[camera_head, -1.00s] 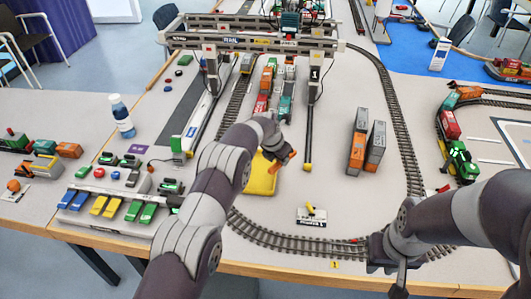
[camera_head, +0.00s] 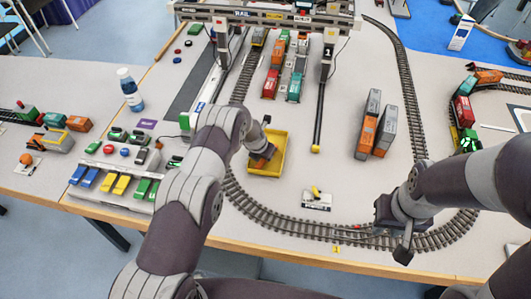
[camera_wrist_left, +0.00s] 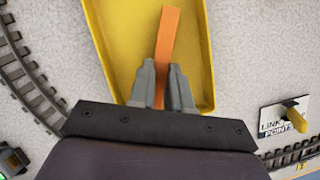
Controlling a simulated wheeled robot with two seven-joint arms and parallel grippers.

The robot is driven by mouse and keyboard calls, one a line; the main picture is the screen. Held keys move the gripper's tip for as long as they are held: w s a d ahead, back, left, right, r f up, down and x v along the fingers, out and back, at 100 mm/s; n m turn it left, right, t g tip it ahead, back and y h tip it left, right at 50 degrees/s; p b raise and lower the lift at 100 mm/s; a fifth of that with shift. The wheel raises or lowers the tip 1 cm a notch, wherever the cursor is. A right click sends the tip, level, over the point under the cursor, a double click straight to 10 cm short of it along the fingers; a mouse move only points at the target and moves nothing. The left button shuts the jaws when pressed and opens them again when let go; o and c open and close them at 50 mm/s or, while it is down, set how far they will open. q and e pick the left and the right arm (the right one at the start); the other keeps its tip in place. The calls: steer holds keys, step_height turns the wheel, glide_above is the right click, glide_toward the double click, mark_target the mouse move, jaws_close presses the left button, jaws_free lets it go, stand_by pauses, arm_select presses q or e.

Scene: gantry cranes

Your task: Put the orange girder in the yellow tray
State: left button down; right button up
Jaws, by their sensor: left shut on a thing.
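The orange girder (camera_wrist_left: 168,35) is gripped between the two grey fingers of my left gripper (camera_wrist_left: 163,70). In the left wrist view it points away from the gripper and lies across the inside of the yellow tray (camera_wrist_left: 112,45). Whether it touches the tray floor I cannot tell. In the head view the yellow tray (camera_head: 277,163) stands inside the track curve, with my left gripper (camera_head: 262,152) over it and partly hiding it. My right gripper (camera_head: 403,253) hangs near the table's front edge, far from the tray; its finger gap is not clear.
A white points switch (camera_head: 316,199) with a yellow lever is right of the tray. Grey and orange containers (camera_head: 368,130) stand farther right. The gantry crane (camera_head: 268,17) spans the back. Curved track (camera_head: 290,228) runs in front. Coloured blocks and a bottle (camera_head: 129,90) are at left.

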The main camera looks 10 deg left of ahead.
arm_select(q)
steer(key=shift+w+f, duration=0.15)
steer(key=shift+f, duration=0.25)
steer(key=c, duration=1.1)
jaws_free()
